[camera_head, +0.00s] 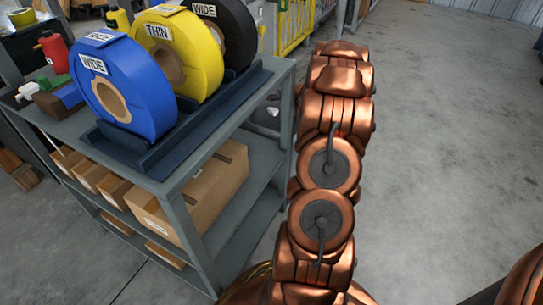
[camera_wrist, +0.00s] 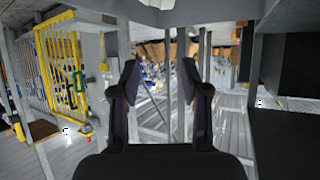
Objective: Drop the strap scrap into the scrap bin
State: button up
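My gripper (camera_wrist: 159,80) shows in the wrist view with its two dark fingers apart and nothing visible between them. It is open and points across the room toward shelving and a yellow gate. In the head view my copper arm reaches away down the middle, and the gripper itself cannot be made out. I cannot pick out the strap scrap or the scrap bin in either view.
A grey shelf cart (camera_head: 181,185) stands left of my arm. It bears a blue reel (camera_head: 150,90), a yellow reel (camera_head: 200,62) and a black reel (camera_head: 237,35), with cardboard boxes (camera_head: 160,218) below. A yellow gate (camera_wrist: 62,65) stands beyond. Floor right of my arm is clear.

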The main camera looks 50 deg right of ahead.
jog(key=shift+o, duration=1.1)
jog(key=v, duration=1.2)
